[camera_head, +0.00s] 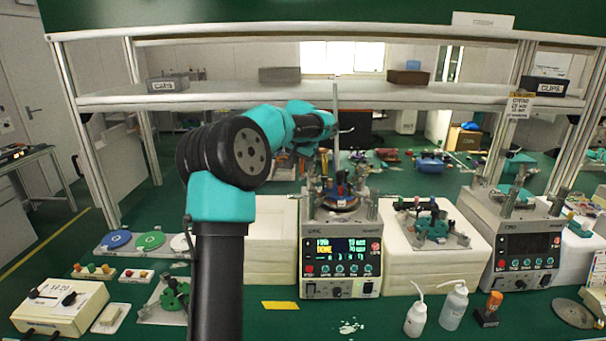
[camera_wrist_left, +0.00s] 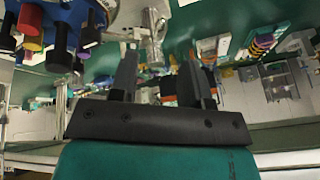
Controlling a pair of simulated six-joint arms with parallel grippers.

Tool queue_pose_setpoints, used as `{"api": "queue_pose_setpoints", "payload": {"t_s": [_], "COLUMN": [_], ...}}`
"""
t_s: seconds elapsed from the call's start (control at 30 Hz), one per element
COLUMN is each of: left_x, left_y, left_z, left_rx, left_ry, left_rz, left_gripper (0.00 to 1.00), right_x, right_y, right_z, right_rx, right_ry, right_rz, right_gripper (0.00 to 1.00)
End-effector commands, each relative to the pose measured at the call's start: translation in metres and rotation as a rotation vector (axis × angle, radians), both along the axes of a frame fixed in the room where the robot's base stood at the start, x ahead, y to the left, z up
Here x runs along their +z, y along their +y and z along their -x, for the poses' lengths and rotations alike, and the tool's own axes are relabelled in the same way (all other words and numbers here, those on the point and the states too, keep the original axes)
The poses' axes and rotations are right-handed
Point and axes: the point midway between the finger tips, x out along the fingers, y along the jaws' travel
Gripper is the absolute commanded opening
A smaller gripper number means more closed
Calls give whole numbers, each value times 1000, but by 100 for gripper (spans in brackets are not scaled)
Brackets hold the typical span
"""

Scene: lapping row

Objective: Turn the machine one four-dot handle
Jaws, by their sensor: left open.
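Machine one (camera_head: 341,262) stands at the middle of the bench in the head view, its front panel and display lit. On its top sits a small cluster of coloured handles (camera_head: 340,190). In the left wrist view, a blue hub (camera_wrist_left: 66,32) with red, yellow and black knobs (camera_wrist_left: 29,22) fills the upper left. Dot marks on the handles are too small to read. My left gripper (camera_wrist_left: 156,85) is open and empty, with the blue hub to the left of its fingers. In the head view its arm reaches above and behind the machine. My right gripper is not in view.
A second machine (camera_head: 522,250) stands at the right. White blocks (camera_head: 425,272) flank machine one, and a rail shelf (camera_head: 300,101) spans above. Two wash bottles (camera_head: 454,305) stand front right. A control box (camera_head: 60,306) sits front left. A yellow label (camera_head: 280,305) lies in front.

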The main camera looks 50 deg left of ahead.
Motion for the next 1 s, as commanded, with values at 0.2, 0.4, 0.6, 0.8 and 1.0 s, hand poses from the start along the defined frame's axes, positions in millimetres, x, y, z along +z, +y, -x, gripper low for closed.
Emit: {"api": "queue_pose_setpoints", "payload": {"t_s": [0.2,0.4,0.6,0.8,1.0], "left_x": [-35,-54,-58,-58,-57], "left_y": [11,17,19,18,18], "left_z": [-11,-18,-19,-20,-19], "left_rx": [1,1,1,0,0], "left_ry": [3,1,1,1,1], "left_rz": [1,-1,-1,0,0], "left_gripper": [43,43,43,40,21], "right_x": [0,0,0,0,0], "right_y": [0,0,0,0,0], "right_z": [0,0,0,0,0], "right_rx": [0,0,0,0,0], "right_ry": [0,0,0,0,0], "right_rz": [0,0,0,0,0], "right_gripper": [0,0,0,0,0]}}
